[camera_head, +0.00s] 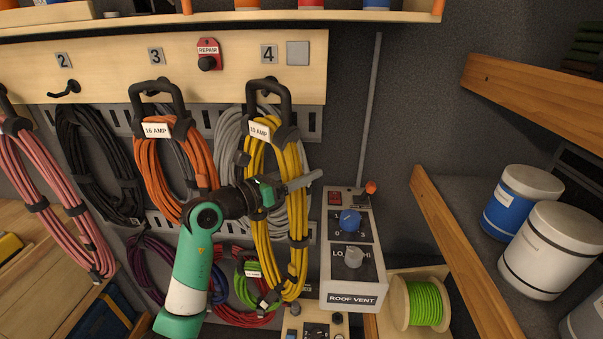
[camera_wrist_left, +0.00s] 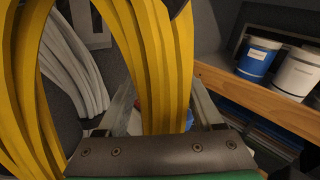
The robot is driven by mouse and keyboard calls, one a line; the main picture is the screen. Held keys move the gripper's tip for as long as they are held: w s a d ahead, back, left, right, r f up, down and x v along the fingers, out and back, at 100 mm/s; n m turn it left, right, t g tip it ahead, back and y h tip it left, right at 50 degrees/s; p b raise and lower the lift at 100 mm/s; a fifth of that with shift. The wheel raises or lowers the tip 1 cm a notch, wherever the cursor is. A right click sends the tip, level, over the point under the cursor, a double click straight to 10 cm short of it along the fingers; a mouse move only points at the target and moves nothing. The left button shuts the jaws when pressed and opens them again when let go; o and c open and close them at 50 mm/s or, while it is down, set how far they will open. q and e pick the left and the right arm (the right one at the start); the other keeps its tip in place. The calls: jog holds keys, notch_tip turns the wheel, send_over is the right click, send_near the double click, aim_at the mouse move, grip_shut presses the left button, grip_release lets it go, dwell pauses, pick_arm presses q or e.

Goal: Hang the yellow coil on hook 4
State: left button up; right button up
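The yellow coil (camera_head: 262,225) has a black handle (camera_head: 269,88) and a white "10 AMP" tag. It hangs upright below the number 4 sign (camera_head: 269,54), with its handle at hook 4; the hook itself is mostly hidden behind the handle. My left gripper (camera_head: 300,181) is at the coil's upper middle, its fingers pointing right across the yellow strands. In the left wrist view the yellow strands (camera_wrist_left: 160,60) pass between the two spread fingers, with a gap beside the left finger. My right gripper is in neither view.
An orange coil (camera_head: 174,160) hangs at hook 3 and a grey coil (camera_head: 228,135) is close behind the yellow one. The roof vent box (camera_head: 353,292) is just right. Hook 2 (camera_head: 64,89) is bare. Wooden shelves with paint cans (camera_head: 520,200) stand further right.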

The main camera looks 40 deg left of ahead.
pick_arm(q)
jog(key=o, duration=0.5)
jog(key=shift+r, duration=0.1)
jog(key=shift+c, duration=0.2)
jog(key=shift+f, duration=0.2)
jog(key=s, duration=0.3)
jog(key=s+a+b, duration=0.1)
jog(key=s, duration=0.3)
jog(key=s+b, duration=0.1)
jog(key=s, duration=0.3)
jog(key=shift+s+a+r, duration=0.25)
